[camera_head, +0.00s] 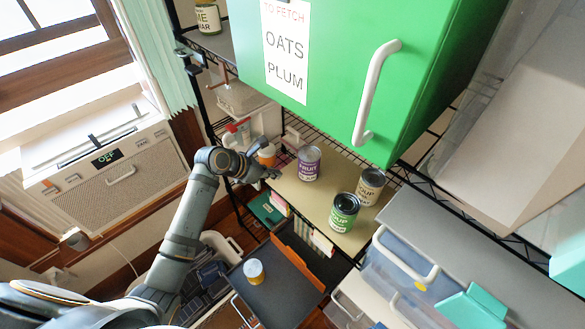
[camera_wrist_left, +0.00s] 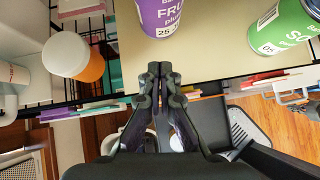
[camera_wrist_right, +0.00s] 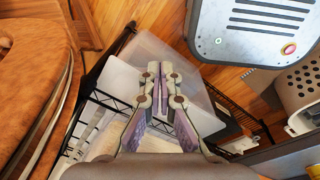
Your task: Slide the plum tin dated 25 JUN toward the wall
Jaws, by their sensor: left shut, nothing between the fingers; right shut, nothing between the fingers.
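The purple-labelled fruit tin (camera_head: 309,163) stands upright on the beige shelf board (camera_head: 299,203). My left gripper (camera_head: 272,174) is shut and empty, just left of the tin at the board's edge. In the left wrist view its closed fingertips (camera_wrist_left: 160,68) point at the tin's base with a gap between. My right gripper (camera_wrist_right: 161,74) is shut and empty, away from the tins.
A green soup tin (camera_head: 344,211) and a brown-labelled soup tin (camera_head: 371,186) stand right of the plum tin. An orange-and-white container (camera_wrist_left: 86,60) is left of the board. A green cabinet (camera_head: 345,60) hangs above. A dark tray (camera_head: 275,285) with a small tin lies below.

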